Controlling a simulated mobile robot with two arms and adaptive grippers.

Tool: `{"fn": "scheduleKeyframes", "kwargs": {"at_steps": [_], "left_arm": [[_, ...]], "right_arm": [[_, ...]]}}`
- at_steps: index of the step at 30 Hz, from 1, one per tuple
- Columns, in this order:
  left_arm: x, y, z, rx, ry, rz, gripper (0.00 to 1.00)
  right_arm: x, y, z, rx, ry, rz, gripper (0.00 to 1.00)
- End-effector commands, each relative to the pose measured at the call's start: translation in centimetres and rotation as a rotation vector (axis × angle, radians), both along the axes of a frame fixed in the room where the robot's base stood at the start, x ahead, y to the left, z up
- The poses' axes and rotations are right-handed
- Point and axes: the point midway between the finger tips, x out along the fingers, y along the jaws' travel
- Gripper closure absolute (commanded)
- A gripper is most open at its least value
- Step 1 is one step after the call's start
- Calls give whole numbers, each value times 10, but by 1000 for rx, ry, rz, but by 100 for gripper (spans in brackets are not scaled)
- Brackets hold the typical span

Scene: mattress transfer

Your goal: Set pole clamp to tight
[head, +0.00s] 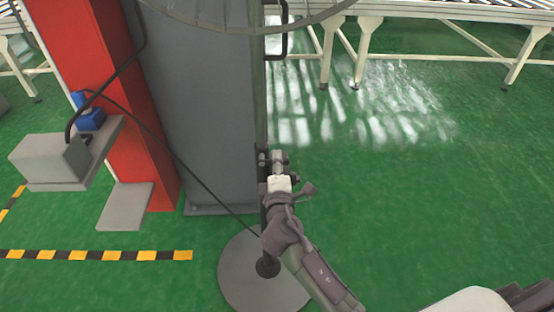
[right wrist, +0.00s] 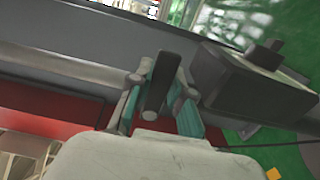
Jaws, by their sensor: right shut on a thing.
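A thin dark pole (head: 263,120) stands on a round grey base (head: 240,283). The pole clamp (head: 263,157) is a small dark fitting partway up the pole, partly hidden by my gripper. My right gripper (head: 280,162) is at the clamp, coming from below. In the right wrist view, my right gripper (right wrist: 158,88) has its teal-padded fingers shut on a dark upright bar, seemingly the clamp's lever (right wrist: 157,78). The clamp's exact tightness cannot be read. My left gripper is not in view.
A fan's wire cage (head: 250,25) is above. A grey column (head: 205,110) and a red post (head: 100,80) stand behind and left of the pole. A grey box (head: 50,158) is mounted left. Conveyor legs (head: 365,55) stand behind. Green floor is clear to the right.

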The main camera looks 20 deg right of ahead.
Motion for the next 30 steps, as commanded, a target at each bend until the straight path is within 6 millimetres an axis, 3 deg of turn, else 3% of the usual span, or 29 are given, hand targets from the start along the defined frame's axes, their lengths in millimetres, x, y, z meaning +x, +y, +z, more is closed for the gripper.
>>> {"fn": "scheduleKeyframes", "kwargs": {"at_steps": [13, 14, 18, 30], "left_arm": [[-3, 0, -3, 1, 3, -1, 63], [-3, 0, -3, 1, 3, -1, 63], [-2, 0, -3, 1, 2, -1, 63], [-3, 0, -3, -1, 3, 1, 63]], "right_arm": [[0, 1, 0, -20, 6, 2, 100], [0, 1, 0, -20, 5, 2, 79], [0, 1, 0, -18, 4, 2, 56], [-6, 2, 0, -13, 4, 1, 54]]}}
